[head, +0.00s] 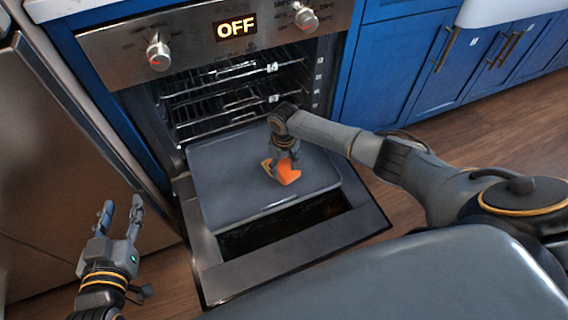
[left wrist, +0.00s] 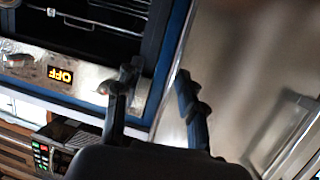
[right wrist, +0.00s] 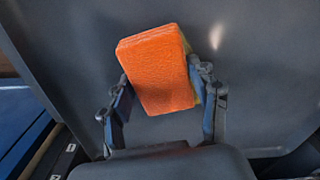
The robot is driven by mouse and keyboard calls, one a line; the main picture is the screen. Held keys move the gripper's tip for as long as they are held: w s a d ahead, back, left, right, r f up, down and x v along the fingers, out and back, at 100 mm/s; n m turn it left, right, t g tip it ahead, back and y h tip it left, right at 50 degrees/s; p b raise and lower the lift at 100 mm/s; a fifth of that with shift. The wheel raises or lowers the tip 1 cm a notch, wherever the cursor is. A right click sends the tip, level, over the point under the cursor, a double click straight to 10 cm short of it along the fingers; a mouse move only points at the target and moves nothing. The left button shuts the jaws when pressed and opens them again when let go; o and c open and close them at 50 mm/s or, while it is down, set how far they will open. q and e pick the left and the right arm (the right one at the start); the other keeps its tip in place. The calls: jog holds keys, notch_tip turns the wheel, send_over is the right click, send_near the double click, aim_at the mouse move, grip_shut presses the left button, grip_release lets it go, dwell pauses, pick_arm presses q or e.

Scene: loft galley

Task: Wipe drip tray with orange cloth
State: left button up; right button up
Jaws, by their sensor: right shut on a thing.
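The grey drip tray (head: 225,190) sticks out of the open oven, over the lowered oven door. The orange cloth (head: 288,174) is a folded block over the middle-right of the tray. My right gripper (head: 279,165) is shut on the cloth. In the right wrist view the cloth (right wrist: 158,70) sits between the two fingers (right wrist: 162,105), with the grey tray surface (right wrist: 270,60) behind it. I cannot tell whether the cloth touches the tray. My left gripper (head: 121,218) is open and empty, left of the oven door. Its spread fingers also show in the left wrist view (left wrist: 155,90).
The oven door (head: 290,252) hangs open below the tray. Wire racks (head: 235,100) are inside the oven, and its display (head: 236,27) reads OFF. A steel fridge-like front (head: 60,170) stands at the left. Blue cabinets (head: 400,65) are at the right, with wooden floor before them.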

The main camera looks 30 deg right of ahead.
aim_at(289, 176)
jog(key=shift+s+f+p, duration=0.1)
jog(key=shift+s+p, duration=0.45)
jog(key=shift+s, duration=0.25)
jog(key=shift+s+p, duration=0.25)
jog(key=shift+p, duration=0.3)
jog(key=shift+s, duration=0.1)
jog(key=shift+s+p, duration=0.35)
jog(key=shift+p, duration=0.3)
pick_arm(q)
jog(key=s+a+f+g+y, duration=0.1)
jog(key=s+a+f+g, duration=0.1)
jog(key=s+f+g, duration=0.3)
jog(key=s+a+f+g+y+p, duration=0.1)
jog(key=s+a+f+g, duration=0.2)
jog(key=s, duration=0.7)
jog(key=shift+s+a+f+n+g+y, duration=0.2)
jog(key=shift+a+f+n+g+y, duration=0.15)
jog(key=shift+f+g, duration=0.85)
pick_arm(e)
jog(key=shift+s+a, duration=0.2)
jog(key=shift+s, duration=0.3)
